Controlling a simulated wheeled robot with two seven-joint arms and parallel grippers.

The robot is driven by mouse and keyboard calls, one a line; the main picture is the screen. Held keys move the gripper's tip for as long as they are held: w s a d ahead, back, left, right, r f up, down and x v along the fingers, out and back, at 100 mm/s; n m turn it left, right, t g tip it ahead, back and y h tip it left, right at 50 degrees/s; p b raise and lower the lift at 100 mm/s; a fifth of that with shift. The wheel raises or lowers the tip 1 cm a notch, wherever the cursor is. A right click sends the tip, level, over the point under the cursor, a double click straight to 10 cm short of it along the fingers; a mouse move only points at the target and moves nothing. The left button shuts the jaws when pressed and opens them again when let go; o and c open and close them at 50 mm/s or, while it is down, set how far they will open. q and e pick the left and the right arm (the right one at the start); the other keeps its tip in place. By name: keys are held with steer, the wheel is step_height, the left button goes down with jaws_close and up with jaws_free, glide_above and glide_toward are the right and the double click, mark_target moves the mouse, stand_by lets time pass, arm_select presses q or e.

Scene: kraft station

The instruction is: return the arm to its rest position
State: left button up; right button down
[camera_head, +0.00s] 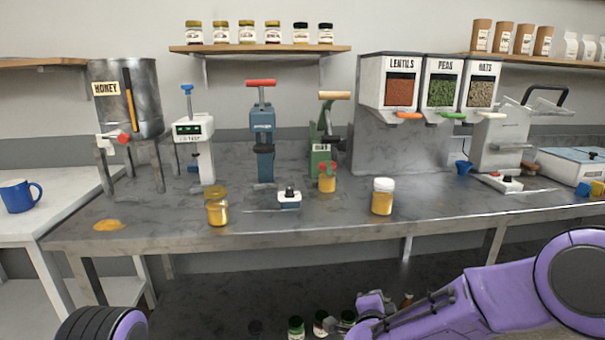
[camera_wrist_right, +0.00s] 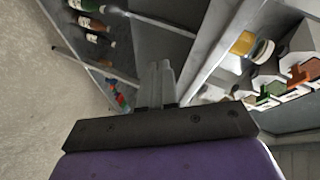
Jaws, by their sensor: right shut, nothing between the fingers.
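My right arm (camera_head: 480,300) is purple and reaches in from the right, low in front of the bench, in the head view. My right gripper shows in the right wrist view (camera_wrist_right: 158,85) with its two grey fingers together and nothing between them. It is apart from the bench and its jars. Only a rounded black and purple part of my left arm (camera_head: 100,325) shows at the lower left of the head view. The left gripper is out of view.
The metal bench (camera_head: 300,230) carries a honey tank (camera_head: 140,85), a glass jar of honey (camera_head: 218,210), a white-lidded jar (camera_head: 382,197) and dispensers (camera_head: 400,85). Bottles (camera_head: 296,327) stand below, near my right arm. A blue mug (camera_head: 18,196) is at left.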

steer(key=s+d+f+n+g+y, duration=0.25)
steer(key=s+f+n, duration=0.35)
steer(key=s+f, duration=0.55)
steer(key=s+d+f+n+g+p, duration=0.1)
steer(key=s+d+f+g, duration=0.1)
steer(key=s, duration=0.7)
steer(key=s+d+f+n+g+h+p, duration=0.1)
steer(key=s+d+f+g, duration=0.2)
steer(key=s, duration=0.6)
steer(key=s+d+f+n+g+p, duration=0.1)
steer(key=s+d+f+n+g, duration=0.1)
steer(key=s+d+f, duration=0.3)
steer(key=s+f, duration=0.2)
steer(key=s, duration=0.2)
steer(key=shift+s+d+f+g, duration=0.2)
steer(key=shift+s+d+g, duration=0.05)
steer(key=shift+g, duration=0.1)
